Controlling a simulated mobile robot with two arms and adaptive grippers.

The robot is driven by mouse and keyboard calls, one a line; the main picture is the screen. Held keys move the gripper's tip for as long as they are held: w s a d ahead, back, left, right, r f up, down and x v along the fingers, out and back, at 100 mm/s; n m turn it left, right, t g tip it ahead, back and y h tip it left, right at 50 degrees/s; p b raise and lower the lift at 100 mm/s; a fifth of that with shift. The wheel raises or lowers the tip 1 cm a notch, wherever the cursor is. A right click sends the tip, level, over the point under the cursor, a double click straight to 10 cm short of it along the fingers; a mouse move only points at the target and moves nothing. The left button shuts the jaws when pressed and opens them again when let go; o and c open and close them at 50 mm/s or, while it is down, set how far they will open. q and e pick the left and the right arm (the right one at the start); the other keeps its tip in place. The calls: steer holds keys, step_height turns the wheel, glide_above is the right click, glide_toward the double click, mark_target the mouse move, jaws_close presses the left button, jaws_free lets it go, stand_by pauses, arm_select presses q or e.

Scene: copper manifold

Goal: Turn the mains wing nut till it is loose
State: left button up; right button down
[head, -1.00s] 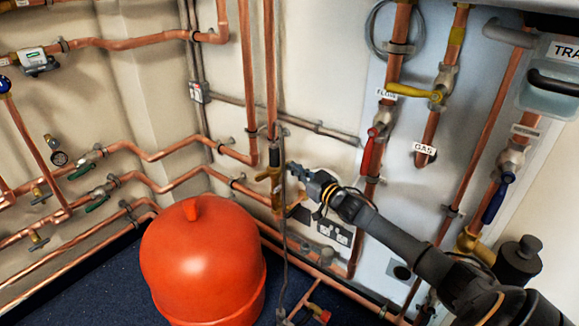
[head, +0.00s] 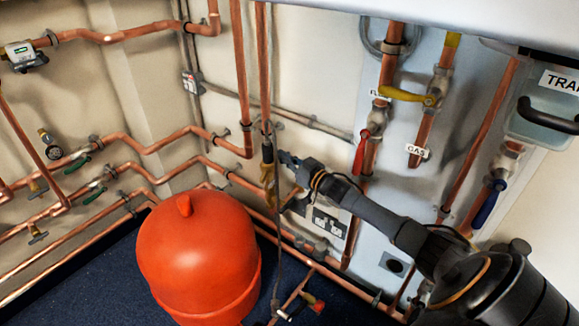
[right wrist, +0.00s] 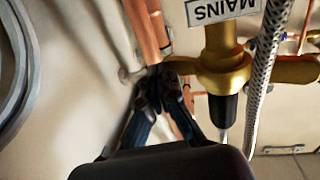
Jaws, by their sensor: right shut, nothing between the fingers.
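The brass mains valve (head: 268,178) stands on the wall pipes behind the red vessel, with a black piece at its top. In the right wrist view the brass valve body (right wrist: 226,75) hangs below an upside-down MAINS label (right wrist: 221,9). My right gripper (head: 284,158) is just right of the valve's upper part. In the right wrist view its dark fingers (right wrist: 165,84) are together and empty, left of the brass body, in front of a copper pipe. My left gripper is not in view.
A braided hose (right wrist: 266,70) runs close beside the valve. The red vessel (head: 198,250) stands on the dark floor at front left. Copper pipes surround the valve. The red lever (head: 361,152) and yellow gas lever (head: 405,94) are on the wall to the right.

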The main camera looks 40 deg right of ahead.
steer(key=shift+w, duration=0.1)
stand_by(0.7)
steer(key=s+d, duration=0.1)
steer(key=s, duration=1.1)
steer(key=shift+d, duration=0.15)
